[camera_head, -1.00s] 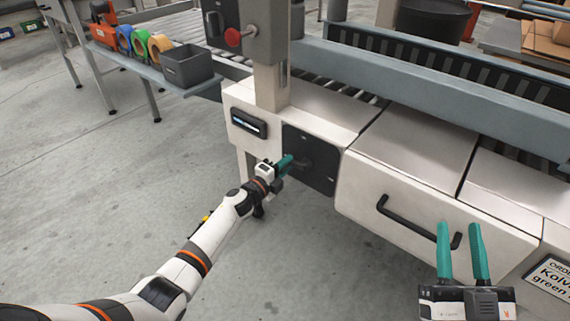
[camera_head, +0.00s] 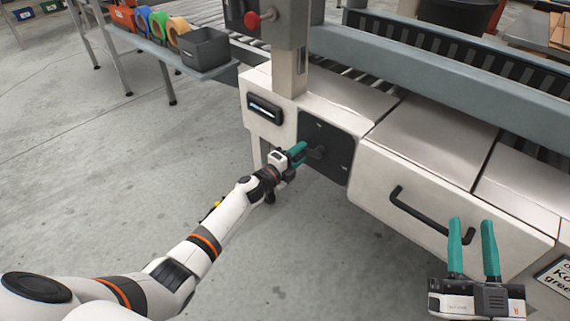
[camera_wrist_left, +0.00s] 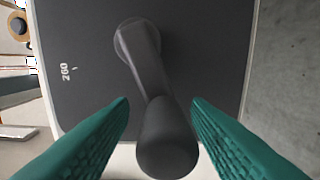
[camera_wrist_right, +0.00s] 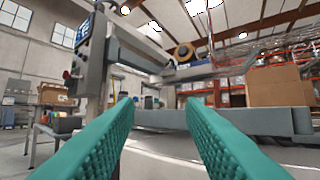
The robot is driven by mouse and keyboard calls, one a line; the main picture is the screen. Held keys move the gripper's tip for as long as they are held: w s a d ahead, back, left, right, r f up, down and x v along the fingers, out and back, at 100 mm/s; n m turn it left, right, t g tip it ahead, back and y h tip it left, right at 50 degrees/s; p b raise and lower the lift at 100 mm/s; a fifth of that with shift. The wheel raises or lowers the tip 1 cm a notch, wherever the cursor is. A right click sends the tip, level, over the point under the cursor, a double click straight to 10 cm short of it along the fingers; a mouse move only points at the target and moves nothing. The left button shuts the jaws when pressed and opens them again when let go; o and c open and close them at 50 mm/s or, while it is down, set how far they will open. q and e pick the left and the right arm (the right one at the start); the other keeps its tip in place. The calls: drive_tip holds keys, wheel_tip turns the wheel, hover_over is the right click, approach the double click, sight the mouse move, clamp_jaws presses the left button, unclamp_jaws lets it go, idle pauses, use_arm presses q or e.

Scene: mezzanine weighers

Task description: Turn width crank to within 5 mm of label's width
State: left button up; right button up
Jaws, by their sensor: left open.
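The width crank (camera_head: 318,152) is a dark arm with a round knob on a black plate (camera_head: 334,166) on the white machine front. In the left wrist view the crank knob (camera_wrist_left: 167,140) hangs below its pivot, between the green fingers, with gaps at both sides. My left gripper (camera_head: 301,150) is open at the crank; its fingers (camera_wrist_left: 160,108) straddle the knob. My right gripper (camera_head: 473,225) is open and empty, before the drawer.
A black drawer handle (camera_head: 430,216) sticks out right of the crank. An order card (camera_head: 556,278) is cut off at the right edge. A shelf with tape rolls and a grey bin (camera_head: 205,49) is at upper left. The floor (camera_head: 90,170) at left is clear.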

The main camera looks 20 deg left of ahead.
use_arm(q)
drive_tip(key=p+v, duration=0.3)
drive_tip(key=v, duration=0.8)
drive_tip(key=shift+s, duration=0.3)
use_arm(e)
wheel_tip(320, 180, down, 12)
drive_tip(key=s+d+g+h, duration=0.1)
drive_tip(key=d+g+h, duration=0.1)
drive_tip(key=g, duration=0.6)
drive_tip(key=shift+d+m+g+h, duration=0.15)
drive_tip(key=shift+m+g+h, duration=0.2)
drive_tip(key=shift+h, duration=0.25)
use_arm(q)
drive_tip(key=shift+a, duration=0.1)
